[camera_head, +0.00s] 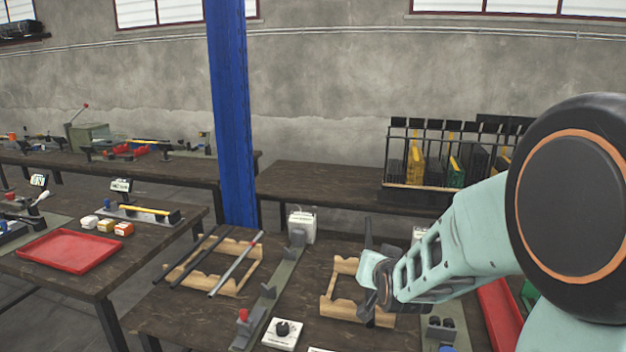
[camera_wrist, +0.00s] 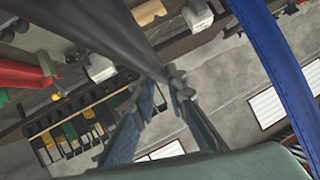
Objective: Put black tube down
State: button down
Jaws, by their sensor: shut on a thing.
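My gripper (camera_head: 374,275) is shut on a black tube (camera_head: 368,234) over the right part of the near table. In the head view the tube's dark ends show above and below the gripper, roughly in line with the right wooden rack. In the wrist view the fingertips (camera_wrist: 163,88) close on the dark tube (camera_wrist: 112,35), which runs to the upper left. The right wooden rack (camera_head: 328,306) is partly hidden by my gripper; I cannot tell whether the tube touches it. The left wooden rack (camera_head: 240,284) bears two black tubes (camera_head: 192,260) and a grey tube (camera_head: 236,263).
A press with a green base strip (camera_head: 266,303) and a white box (camera_head: 301,226) stands between the racks. A white knob box (camera_head: 283,334) sits at the front. A red tray (camera_head: 500,318) lies at right. A blue column (camera_head: 231,120) rises behind the table.

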notch_tip(320, 180, up, 11)
jog(key=p, duration=0.9)
jog(key=s+f, duration=0.3)
jog(key=f, duration=0.3)
jog(key=s+f, duration=0.3)
jog(key=f, duration=0.4)
jog(key=shift+s+f, duration=0.2)
jog(key=shift+s, duration=0.15)
